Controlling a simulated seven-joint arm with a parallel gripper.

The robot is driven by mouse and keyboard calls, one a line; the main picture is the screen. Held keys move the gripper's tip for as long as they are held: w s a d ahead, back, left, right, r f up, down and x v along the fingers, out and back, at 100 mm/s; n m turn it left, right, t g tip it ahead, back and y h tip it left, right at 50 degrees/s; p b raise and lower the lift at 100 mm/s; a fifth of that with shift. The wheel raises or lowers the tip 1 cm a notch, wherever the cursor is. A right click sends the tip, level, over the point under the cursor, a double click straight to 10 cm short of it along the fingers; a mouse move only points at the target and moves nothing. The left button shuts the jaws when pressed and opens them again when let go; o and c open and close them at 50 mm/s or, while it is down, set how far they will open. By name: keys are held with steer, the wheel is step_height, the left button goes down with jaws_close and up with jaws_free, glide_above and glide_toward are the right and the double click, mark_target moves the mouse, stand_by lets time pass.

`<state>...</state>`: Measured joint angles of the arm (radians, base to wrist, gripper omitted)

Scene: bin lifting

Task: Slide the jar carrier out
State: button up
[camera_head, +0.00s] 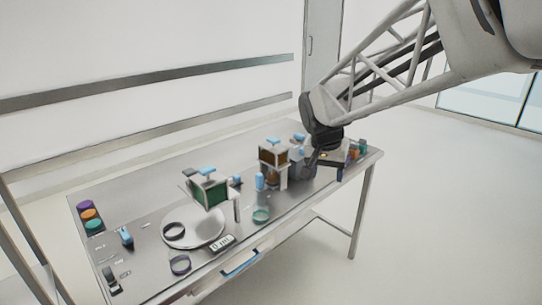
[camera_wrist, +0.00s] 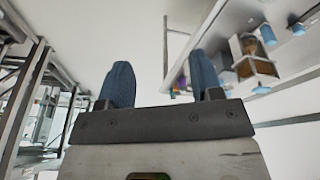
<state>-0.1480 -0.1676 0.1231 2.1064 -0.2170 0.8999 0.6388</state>
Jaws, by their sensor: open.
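I cannot tell for certain which item is the jar carrier. A small cluster of colored jars (camera_head: 354,150) stands at the right end of the metal table, in the head view, beside my gripper. My gripper (camera_head: 322,158) is low over that end; its fingertips are hard to make out there. In the wrist view my gripper (camera_wrist: 160,78) shows two blue fingers spread apart with nothing between them.
An amber box on a stand (camera_head: 272,156) is left of my gripper and also shows in the wrist view (camera_wrist: 252,62). A green box (camera_head: 208,193) stands over a round white plate (camera_head: 196,238). A display reading digits (camera_head: 222,244) and dark rings lie near the front edge.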

steer(key=w+a+f+m, duration=0.1)
steer(key=w+a+f, duration=0.25)
steer(key=w, duration=0.55)
steer(key=w+a+f+m, duration=0.1)
steer(key=w+a+f, duration=0.3)
steer(key=w, duration=0.5)
steer(key=m+h, duration=0.2)
steer(key=m, duration=0.1)
glide_above(261, 179)
steer(key=a, duration=0.2)
steer(key=shift+t, duration=0.4)
steer(key=f, duration=1)
steer(key=shift+a+f, duration=0.2)
steer(key=shift+f, duration=0.05)
steer(key=shift+x, duration=3.85)
steer(key=shift+f, duration=0.1)
steer(key=shift+c, duration=0.2)
jaws_close()
